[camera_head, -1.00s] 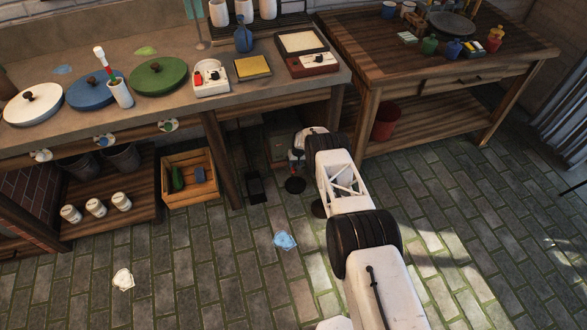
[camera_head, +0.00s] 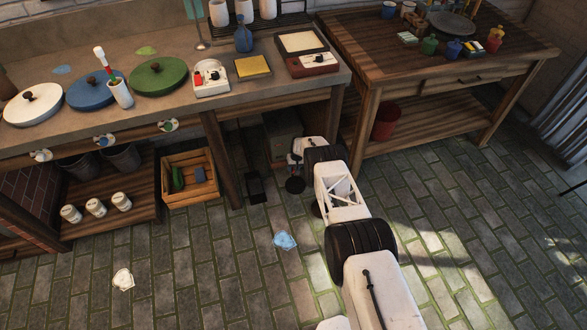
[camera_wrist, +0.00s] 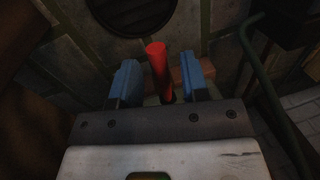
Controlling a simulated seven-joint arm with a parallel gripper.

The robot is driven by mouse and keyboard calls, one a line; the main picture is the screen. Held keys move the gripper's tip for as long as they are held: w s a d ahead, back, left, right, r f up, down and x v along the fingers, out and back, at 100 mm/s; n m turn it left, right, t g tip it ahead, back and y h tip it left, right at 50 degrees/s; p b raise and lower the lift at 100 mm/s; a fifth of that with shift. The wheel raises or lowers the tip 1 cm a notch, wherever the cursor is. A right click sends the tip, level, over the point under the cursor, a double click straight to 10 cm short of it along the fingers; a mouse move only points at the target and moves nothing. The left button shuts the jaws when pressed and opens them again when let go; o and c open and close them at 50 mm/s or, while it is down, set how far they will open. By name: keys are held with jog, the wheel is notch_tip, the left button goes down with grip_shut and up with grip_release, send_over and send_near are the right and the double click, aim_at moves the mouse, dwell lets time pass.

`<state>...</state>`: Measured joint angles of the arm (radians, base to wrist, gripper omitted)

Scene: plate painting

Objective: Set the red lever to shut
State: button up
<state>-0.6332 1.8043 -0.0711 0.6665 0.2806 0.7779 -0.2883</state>
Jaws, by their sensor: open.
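In the wrist view the red lever (camera_wrist: 158,68) stands up as a red rod between the two blue fingers of my gripper (camera_wrist: 160,88). The fingers are apart, with a gap on each side of the rod. I cannot tell how far the rod reaches between them. The lever's base is hidden behind my gripper. In the head view my arm reaches under the counter, and its end is near the dark box (camera_head: 284,143). The lever does not show there.
A round dark vent (camera_wrist: 135,12) is in the wall behind the lever. A green curved pipe (camera_wrist: 262,75) runs at the right of the wrist view. A wooden crate (camera_head: 190,200) and a table leg (camera_head: 222,160) stand left of my arm.

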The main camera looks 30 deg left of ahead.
jog(key=shift+c, duration=0.2)
grip_shut()
jog(key=shift+s+a, duration=0.1)
jog(key=a+m+t, duration=0.3)
jog(key=a+m, duration=0.7)
jog(key=m, duration=0.7)
jog(key=shift+a, duration=0.25)
dwell(0.4)
jog(key=shift+a, duration=0.1)
dwell(0.4)
jog(key=shift+o, duration=0.2)
grip_release()
